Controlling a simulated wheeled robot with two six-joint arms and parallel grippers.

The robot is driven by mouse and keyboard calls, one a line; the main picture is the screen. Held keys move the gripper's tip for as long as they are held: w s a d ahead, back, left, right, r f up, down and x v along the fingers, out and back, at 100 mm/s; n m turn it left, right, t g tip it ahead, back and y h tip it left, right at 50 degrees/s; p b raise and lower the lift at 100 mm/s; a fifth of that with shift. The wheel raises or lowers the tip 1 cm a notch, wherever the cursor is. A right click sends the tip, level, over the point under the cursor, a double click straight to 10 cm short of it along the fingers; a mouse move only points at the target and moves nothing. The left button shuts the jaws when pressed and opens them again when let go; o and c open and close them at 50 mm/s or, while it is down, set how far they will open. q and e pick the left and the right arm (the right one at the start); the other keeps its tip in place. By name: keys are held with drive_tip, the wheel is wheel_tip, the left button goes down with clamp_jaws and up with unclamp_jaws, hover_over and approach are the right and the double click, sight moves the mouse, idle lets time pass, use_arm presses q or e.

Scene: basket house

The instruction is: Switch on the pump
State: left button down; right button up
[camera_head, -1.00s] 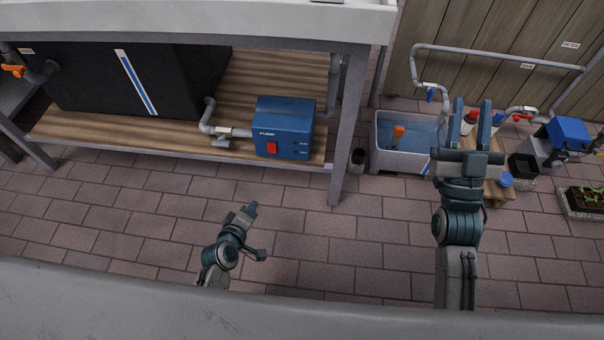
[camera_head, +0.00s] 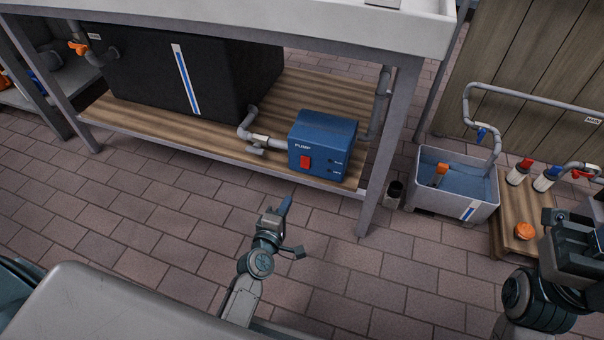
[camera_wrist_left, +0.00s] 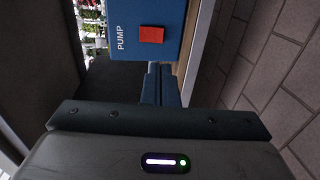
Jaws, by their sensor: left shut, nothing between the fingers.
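The pump (camera_head: 323,143) is a blue box labelled PUMP on the wooden lower shelf (camera_head: 190,128) under the bench. A red switch (camera_head: 306,162) sits on its front face. In the left wrist view the pump (camera_wrist_left: 147,15) is ahead, with the red switch (camera_wrist_left: 151,34) just beyond my fingertips. My left gripper (camera_head: 284,206) is shut and empty, in front of the pump and below it in the picture, apart from it. My right gripper (camera_head: 560,222) is at the right edge, partly cut off; its fingers do not show clearly.
A black tank (camera_head: 150,70) with a blue-white stripe stands left of the pump, joined by a grey pipe. A bench leg (camera_head: 388,150) stands right of the pump. A grey tub (camera_head: 455,190) of water and a small wooden table (camera_head: 507,222) are further right. Paving before the shelf is clear.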

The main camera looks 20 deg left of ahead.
sight(305, 167)
use_arm(q)
drive_tip(key=w, duration=0.4)
drive_tip(key=w+f, duration=0.1)
drive_tip(key=w, duration=0.7)
drive_tip(key=shift+d+f, duration=0.2)
drive_tip(key=shift+f, duration=0.05)
drive_tip(key=shift+w, duration=0.65)
drive_tip(key=shift+w+f, duration=0.1)
drive_tip(key=shift+w, duration=0.05)
